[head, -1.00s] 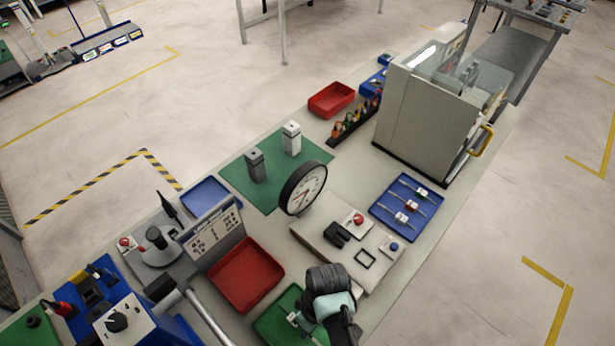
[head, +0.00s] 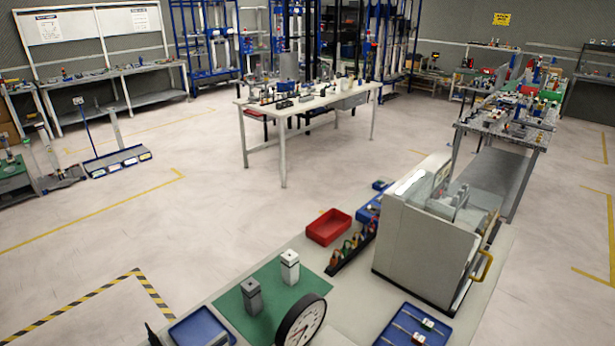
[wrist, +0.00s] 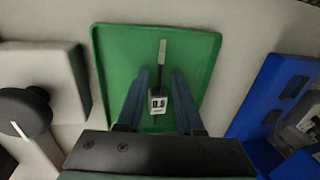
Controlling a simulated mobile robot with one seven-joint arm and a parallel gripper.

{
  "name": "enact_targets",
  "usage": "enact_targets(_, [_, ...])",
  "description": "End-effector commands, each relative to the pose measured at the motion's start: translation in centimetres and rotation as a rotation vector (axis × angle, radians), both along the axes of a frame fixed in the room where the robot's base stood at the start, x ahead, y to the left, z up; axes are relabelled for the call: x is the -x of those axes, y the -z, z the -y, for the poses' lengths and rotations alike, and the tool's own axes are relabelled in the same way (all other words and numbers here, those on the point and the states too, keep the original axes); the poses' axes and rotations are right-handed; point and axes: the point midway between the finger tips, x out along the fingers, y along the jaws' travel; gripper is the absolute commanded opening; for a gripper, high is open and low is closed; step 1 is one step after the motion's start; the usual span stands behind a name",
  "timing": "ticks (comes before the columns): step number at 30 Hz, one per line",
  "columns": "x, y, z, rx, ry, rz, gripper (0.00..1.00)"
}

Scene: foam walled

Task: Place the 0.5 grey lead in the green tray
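The green tray (wrist: 206,60) lies below my gripper in the wrist view. The grey lead (wrist: 158,104) shows over the tray floor between my fingers, with a pale rod pointing up the picture and a small white label that looks like 0.5, though the last digit is hard to read. My gripper (wrist: 160,75) is open, with a gap showing between each blue finger and the lead. The lead appears to lie in the tray, but its lower end is close to the gripper body. The green tray and my gripper are out of the head view.
The blue tray (head: 393,338) with other leads is at the bottom of the head view. A clock (head: 300,322), a green mat (head: 268,308) and a red bin (head: 328,227) stand nearby. In the wrist view, a blue box (wrist: 262,95) is right of the tray and a black knob (wrist: 28,108) left.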

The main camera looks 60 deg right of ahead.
Motion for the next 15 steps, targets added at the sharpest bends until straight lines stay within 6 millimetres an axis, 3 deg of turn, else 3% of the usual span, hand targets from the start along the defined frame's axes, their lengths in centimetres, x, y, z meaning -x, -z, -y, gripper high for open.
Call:
enact_targets(9, [0.0,-0.9,0.2,0.003,0.002,0.002,0.37])
enact_targets(15, [0.1,-4.1,0.9,0.004,0.001,0.004,0.37])
